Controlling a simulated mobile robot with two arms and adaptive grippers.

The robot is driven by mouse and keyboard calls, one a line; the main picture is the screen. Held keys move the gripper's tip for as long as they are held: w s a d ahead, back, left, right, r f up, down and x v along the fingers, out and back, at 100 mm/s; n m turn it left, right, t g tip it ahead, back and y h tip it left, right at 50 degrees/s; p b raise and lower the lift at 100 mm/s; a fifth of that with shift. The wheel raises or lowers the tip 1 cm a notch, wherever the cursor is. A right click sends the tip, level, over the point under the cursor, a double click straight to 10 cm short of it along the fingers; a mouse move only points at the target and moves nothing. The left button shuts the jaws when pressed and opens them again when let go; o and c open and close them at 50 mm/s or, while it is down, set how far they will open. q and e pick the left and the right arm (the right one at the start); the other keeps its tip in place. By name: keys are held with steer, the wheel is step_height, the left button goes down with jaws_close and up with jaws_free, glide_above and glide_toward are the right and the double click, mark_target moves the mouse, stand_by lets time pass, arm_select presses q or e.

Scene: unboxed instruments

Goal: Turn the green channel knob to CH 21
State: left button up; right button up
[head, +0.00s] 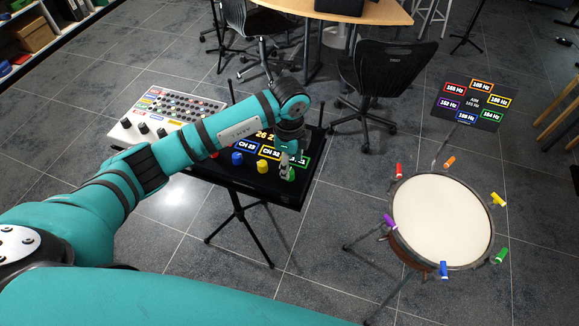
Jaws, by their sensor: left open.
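The green channel knob (291,175) is at the right end of a row on a black panel (240,187) on a stand. My left gripper (285,171) points down at the green knob, its open fingers at or around it and partly covering it; I cannot tell whether they touch. A green-framed label (303,161) behind the knob is partly hidden by the gripper, and the knob's pointer is too small to read. A blue knob (237,158) and a yellow knob (262,166) stand to the left. My right gripper is not in view.
A white mixer (172,112) with several knobs is behind my left forearm. A drum (443,220) with coloured tuning pegs stands at the right, with a Hz sign (472,104) behind it. A black chair (385,75) is beyond the panel.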

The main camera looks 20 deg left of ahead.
arm_select(q)
step_height(320, 180, up, 9)
stand_by(0.3)
stand_by(0.4)
